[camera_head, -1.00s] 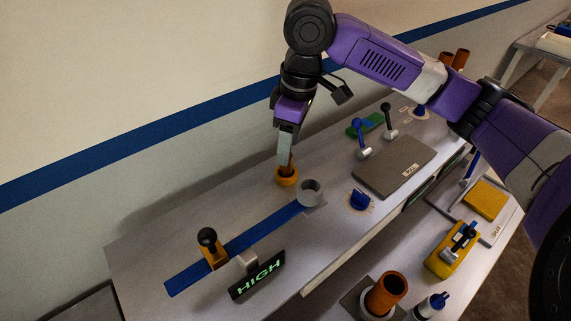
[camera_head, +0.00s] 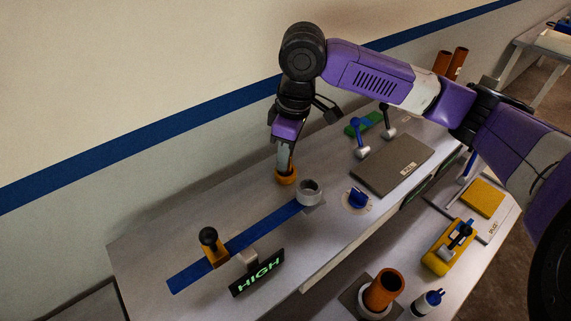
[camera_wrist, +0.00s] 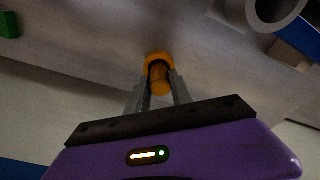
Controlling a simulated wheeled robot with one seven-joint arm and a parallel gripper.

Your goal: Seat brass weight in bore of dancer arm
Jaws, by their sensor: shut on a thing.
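The brass weight (camera_head: 286,178) shows as an orange-gold collar low at the fingertips, on or just over the bench beside the wall. In the wrist view its rounded brass post (camera_wrist: 160,78) lies between the fingers, with the wider collar beyond. My gripper (camera_head: 284,166) points down and is shut on the weight's post. The dancer arm (camera_head: 240,244) is a long blue bar with a grey ring at its right end. The ring's open bore (camera_head: 310,186) looks empty. It is a short way right of and nearer than the weight, and shows partly in the wrist view (camera_wrist: 275,14).
A black-knobbed orange clamp (camera_head: 213,250) sits on the bar, near a sign reading HIGH (camera_head: 258,273). A blue knob (camera_head: 357,198), a grey plate (camera_head: 393,165) and upright levers (camera_head: 360,140) stand to the right. The bench left of the weight is clear.

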